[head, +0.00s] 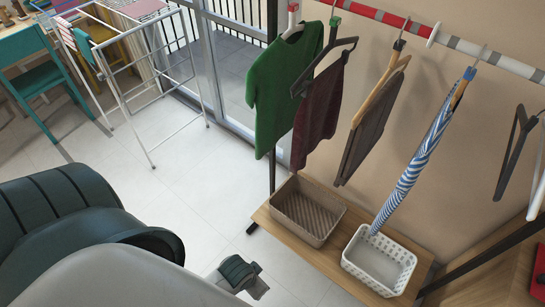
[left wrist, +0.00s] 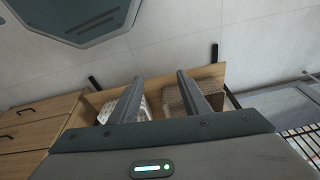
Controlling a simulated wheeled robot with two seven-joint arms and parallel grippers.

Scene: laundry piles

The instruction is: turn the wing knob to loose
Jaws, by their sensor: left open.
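I cannot make out a wing knob for certain in either view. The clothes rack's rail (head: 480,55) runs along the top right of the head view, with red, white and grey bands. A white ring (head: 432,35) sits around it, and small red and green pieces show at hanger tops. My left gripper (left wrist: 160,77) is open and empty in the left wrist view, its two fingers apart above the rack's wooden shelf (left wrist: 108,96). My right gripper is in neither view.
A green shirt (head: 284,85), dark garments and a striped umbrella (head: 415,160) hang below the rail. A brown basket (head: 307,238) and a white basket (head: 352,265) stand on the shelf. A white drying rack (head: 150,75) stands at upper left. The tiled floor between is clear.

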